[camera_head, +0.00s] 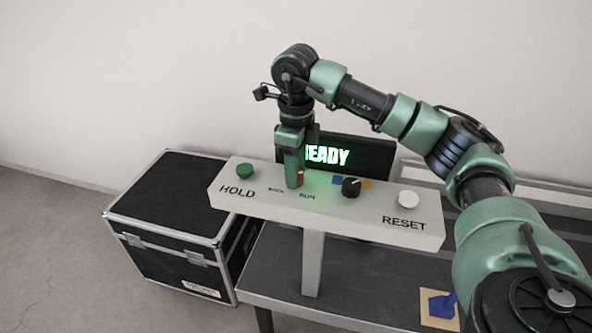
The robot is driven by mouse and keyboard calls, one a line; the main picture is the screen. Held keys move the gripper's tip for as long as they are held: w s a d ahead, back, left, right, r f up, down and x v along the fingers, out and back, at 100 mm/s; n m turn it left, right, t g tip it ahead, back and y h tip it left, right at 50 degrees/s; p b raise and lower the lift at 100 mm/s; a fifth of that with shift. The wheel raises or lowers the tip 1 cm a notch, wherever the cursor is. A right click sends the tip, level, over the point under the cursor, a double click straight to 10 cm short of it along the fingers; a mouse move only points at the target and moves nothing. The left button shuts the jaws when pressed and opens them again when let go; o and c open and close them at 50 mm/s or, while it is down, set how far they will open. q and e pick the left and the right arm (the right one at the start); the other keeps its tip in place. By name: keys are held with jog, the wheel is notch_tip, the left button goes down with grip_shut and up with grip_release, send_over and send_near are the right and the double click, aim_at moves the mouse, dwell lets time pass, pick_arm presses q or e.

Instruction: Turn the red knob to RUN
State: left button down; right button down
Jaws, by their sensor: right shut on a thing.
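The red knob (300,178) is on the white control panel (270,210), between the HOLD and RESET sides. Only a part of it shows beside my gripper's finger. My right gripper (294,182) points straight down at the panel and is shut on the red knob. The word RUN (307,196) is printed just in front of the knob, and another small label (276,190) lies to its left. Which way the knob's pointer faces is hidden by the gripper. My left gripper is not in view.
A green button (244,171) is left of the knob. A black knob (351,187) and a white button (408,199) are to the right. A dark display (365,156) with green letters stands behind. A black case (170,205) stands at left; a blue piece (442,306) lies on the bench (350,285).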

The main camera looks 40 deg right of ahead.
dwell(0.4)
jog(key=c, duration=0.9)
grip_release()
jog(key=shift+r, duration=0.1)
notch_tip(320, 180, up, 8)
jog(key=shift+f+b, duration=0.15)
jog(key=shift+b, duration=0.2)
